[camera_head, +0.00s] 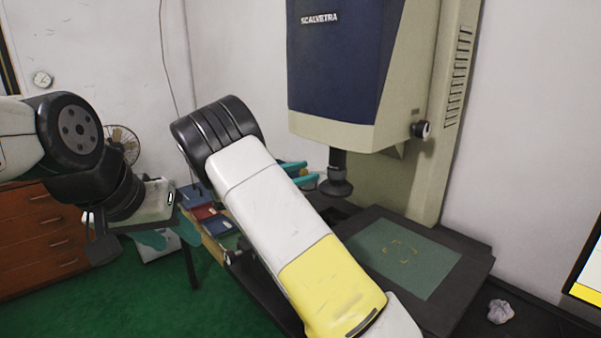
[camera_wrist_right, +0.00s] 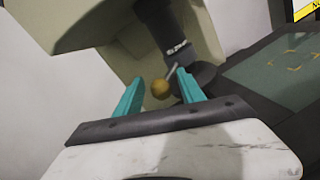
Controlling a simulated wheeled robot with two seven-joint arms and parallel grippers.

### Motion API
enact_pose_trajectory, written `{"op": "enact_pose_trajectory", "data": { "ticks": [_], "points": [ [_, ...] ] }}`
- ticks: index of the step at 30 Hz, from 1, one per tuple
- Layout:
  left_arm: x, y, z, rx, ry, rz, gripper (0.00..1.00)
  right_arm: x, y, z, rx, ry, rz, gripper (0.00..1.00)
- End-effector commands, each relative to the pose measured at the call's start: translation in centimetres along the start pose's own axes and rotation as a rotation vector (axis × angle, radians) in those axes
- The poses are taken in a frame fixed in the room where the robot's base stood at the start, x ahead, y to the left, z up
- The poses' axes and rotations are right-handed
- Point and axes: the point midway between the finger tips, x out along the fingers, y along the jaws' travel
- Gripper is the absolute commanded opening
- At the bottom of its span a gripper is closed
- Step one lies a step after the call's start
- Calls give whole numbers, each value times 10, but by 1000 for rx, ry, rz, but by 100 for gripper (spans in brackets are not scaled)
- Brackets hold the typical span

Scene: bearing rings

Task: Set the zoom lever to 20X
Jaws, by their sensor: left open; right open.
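The optical machine (camera_head: 345,70) has a dark lens barrel (camera_head: 338,172) under its blue and beige head. In the right wrist view, the zoom lever (camera_wrist_right: 160,88) is a short metal rod with a round orange-brown knob, sticking out from the lens barrel (camera_wrist_right: 180,50). My right gripper (camera_wrist_right: 158,90) is open, and the knob shows between its teal fingers; I cannot tell whether they touch it. In the head view this gripper (camera_head: 305,174) is just left of the barrel, and the lever is hidden. My left gripper (camera_head: 170,238) is low at the left, away from the machine. No scale marking is readable.
The dark machine base carries a green stage plate (camera_head: 400,255) below the lens. A beige column (camera_head: 440,120) stands behind. Blue and red boxes (camera_head: 205,212) lie left of my right arm. A crumpled wad (camera_head: 500,311) and a screen (camera_head: 588,265) are at right.

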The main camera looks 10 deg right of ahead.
Motion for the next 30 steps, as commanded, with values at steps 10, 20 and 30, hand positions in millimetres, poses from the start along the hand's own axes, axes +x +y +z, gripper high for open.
{"op": "enact_pose_trajectory", "data": {
  "ticks": [10, 20, 30],
  "points": [
    [0, 0, 0, 0, 0, 0, 47, 0, 1, 0, 1, 0, 2, 0],
    [0, 0, 0, 0, 0, 0, 47, 0, 3, 1, 2, 1, 7, 0],
    [0, 0, 0, 0, 0, 0, 47, 0, 4, 1, 3, 2, 9, 0]
  ]
}}
